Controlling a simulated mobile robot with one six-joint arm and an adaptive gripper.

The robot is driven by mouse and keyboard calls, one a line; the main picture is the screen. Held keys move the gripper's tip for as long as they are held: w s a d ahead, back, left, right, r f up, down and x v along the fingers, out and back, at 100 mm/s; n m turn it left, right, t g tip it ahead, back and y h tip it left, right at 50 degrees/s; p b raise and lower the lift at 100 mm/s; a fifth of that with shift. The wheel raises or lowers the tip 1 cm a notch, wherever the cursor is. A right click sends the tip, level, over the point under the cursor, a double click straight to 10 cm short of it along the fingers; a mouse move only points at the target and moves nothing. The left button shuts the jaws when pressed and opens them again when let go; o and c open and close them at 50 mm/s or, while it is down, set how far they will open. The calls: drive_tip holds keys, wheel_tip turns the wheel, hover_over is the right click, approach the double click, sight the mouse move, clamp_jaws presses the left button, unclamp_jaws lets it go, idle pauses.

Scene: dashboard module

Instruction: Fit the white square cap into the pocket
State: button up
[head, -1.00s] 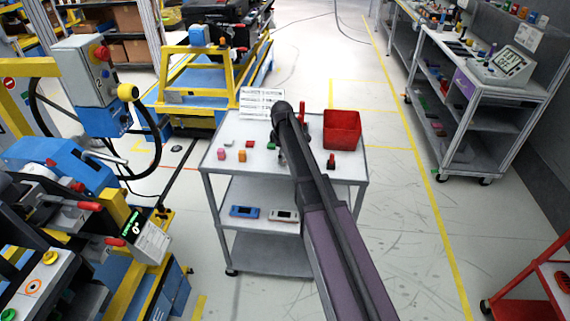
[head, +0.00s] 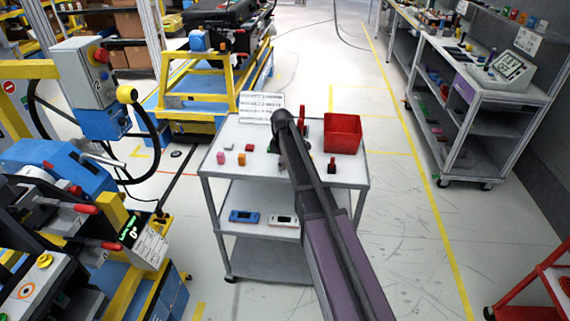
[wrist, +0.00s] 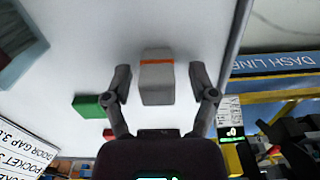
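In the wrist view my gripper (wrist: 161,78) is open, with one finger on each side of a whitish-grey block with an orange band (wrist: 157,92). Gaps show between the block and both fingers. I cannot tell whether this block is the white square cap. In the head view my arm hides the gripper and whatever is under it on the cart top. A small pale grey piece (head: 229,147) lies on the cart's left part. I cannot make out the pocket in either view.
The white cart top (head: 210,166) also holds an orange block (head: 242,159), a pink block (head: 221,158) and a red bin (head: 342,134) at the back right. A green block (wrist: 88,107) lies beside my gripper. Yellow-blue fixtures (head: 140,245) stand left. Floor right is open.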

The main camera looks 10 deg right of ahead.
drive_tip(key=c, duration=0.7)
drive_tip(key=shift+o, duration=0.2)
drive_tip(key=shift+r, duration=0.1)
wheel_tip(320, 180, up, 3)
drive_tip(key=p, duration=0.3)
drive_tip(key=s+r+p, duration=0.1)
drive_tip(key=s+p, duration=0.1)
drive_tip(key=s, duration=1.4)
drive_tip(key=shift+a+r, duration=0.35)
drive_tip(key=shift+r, duration=0.05)
drive_tip(key=shift+w+a, duration=0.1)
drive_tip(key=shift+a, duration=0.05)
